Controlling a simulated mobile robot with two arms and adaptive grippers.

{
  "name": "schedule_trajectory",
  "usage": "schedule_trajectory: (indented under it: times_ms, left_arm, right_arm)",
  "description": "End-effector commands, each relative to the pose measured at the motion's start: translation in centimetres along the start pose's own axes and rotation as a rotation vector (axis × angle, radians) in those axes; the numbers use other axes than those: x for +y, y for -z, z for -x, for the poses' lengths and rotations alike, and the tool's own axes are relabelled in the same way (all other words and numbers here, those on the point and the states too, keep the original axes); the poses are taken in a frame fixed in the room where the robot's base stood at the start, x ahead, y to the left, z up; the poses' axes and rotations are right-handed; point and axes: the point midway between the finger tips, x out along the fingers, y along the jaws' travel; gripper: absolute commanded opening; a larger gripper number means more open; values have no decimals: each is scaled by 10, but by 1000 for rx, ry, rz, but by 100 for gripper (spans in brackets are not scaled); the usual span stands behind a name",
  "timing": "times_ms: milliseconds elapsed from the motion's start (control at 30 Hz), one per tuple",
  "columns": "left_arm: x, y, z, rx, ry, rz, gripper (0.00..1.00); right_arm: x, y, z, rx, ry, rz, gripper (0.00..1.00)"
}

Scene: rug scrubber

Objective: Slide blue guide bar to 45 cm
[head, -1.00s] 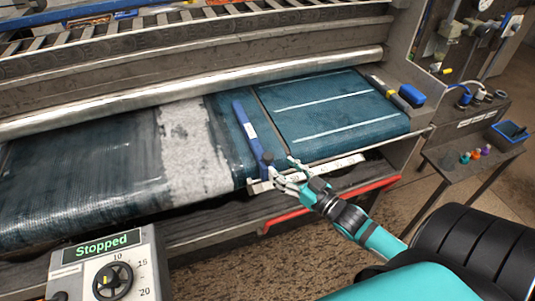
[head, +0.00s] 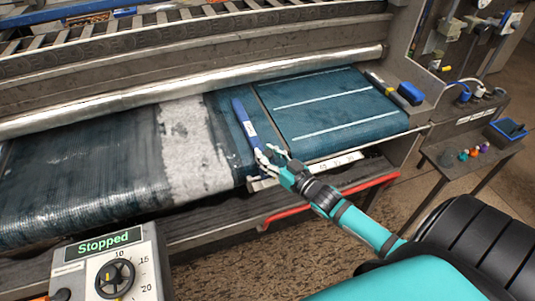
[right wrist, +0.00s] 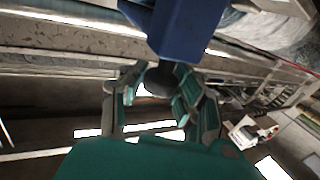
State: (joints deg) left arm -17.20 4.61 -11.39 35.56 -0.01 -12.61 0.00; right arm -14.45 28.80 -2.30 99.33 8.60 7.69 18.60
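The blue guide bar (head: 243,118) lies across the belt near its middle and has a small white label. It also fills the top of the right wrist view (right wrist: 178,28). A dark round knob (right wrist: 157,82) sits at its near end, hidden by my fingers in the head view. My right gripper (head: 268,151) is at that end, its fingers apart on either side of the knob; firm contact cannot be made out. A white scale strip (head: 338,160) runs along the front edge, its numbers too small to read. My left gripper is not in view.
A control box (head: 112,265) at the front left reads "Stopped". The teal rug (head: 330,110) with white lines lies right of the bar. A blue brush (head: 411,93) rests at the belt's right end. A red rail (head: 330,202) runs below. A side table (head: 470,160) holds small coloured items.

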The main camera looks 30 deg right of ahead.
Motion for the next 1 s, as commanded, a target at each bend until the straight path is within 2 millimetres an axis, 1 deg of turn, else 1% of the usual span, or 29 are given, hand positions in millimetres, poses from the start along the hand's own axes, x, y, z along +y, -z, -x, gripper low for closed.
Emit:
schedule_trajectory:
  times_ms: [33, 200, 667, 767, 1000]
  left_arm:
    - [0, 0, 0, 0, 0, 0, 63]
    - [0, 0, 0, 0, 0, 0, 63]
    - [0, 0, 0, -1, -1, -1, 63]
    - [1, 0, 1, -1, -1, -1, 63]
    - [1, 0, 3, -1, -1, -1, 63]
  right_arm:
    - [0, 0, 0, 0, 0, 0, 21]
    - [0, 0, 0, 0, 0, 0, 0]
    - [1, -1, 1, -3, 0, 0, 0]
    - [13, -3, 7, -7, -1, 4, 0]
    - [71, -4, 31, -11, -1, 6, 0]
